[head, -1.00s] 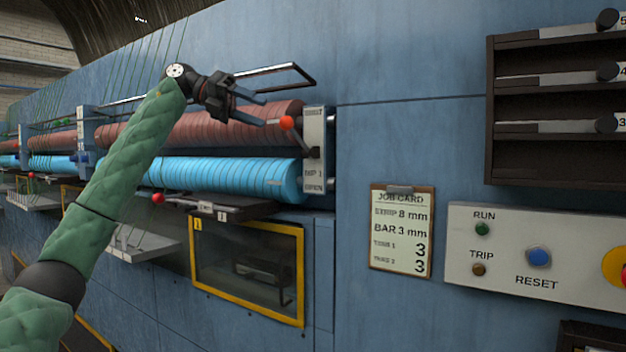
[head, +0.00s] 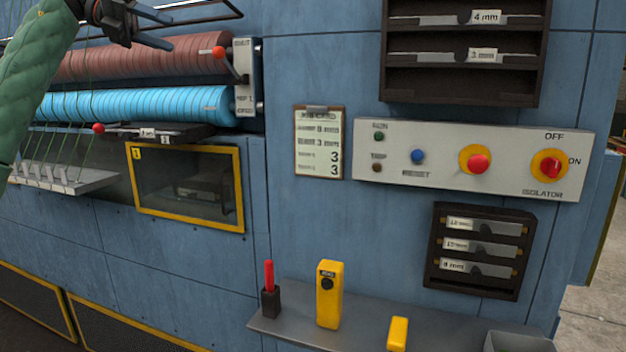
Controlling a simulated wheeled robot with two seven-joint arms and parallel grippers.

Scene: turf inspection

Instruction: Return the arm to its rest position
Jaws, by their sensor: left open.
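My left arm, in a green quilted sleeve, comes in at the upper left of the head view. My left gripper (head: 152,28) is at the top edge, with its jaws open and nothing seen between them. It is in front of the machine, near the brown-red roller (head: 150,57) and left of the lever with a red ball (head: 219,52). A gap shows between the gripper and the lever. My right gripper is not in view.
A blue ribbed roller (head: 150,104) lies below the red one. A control panel (head: 520,180) and a job card (head: 318,140) are on the blue wall. A grey shelf (head: 365,338) below holds a yellow device (head: 329,295) and a red-handled tool (head: 269,275).

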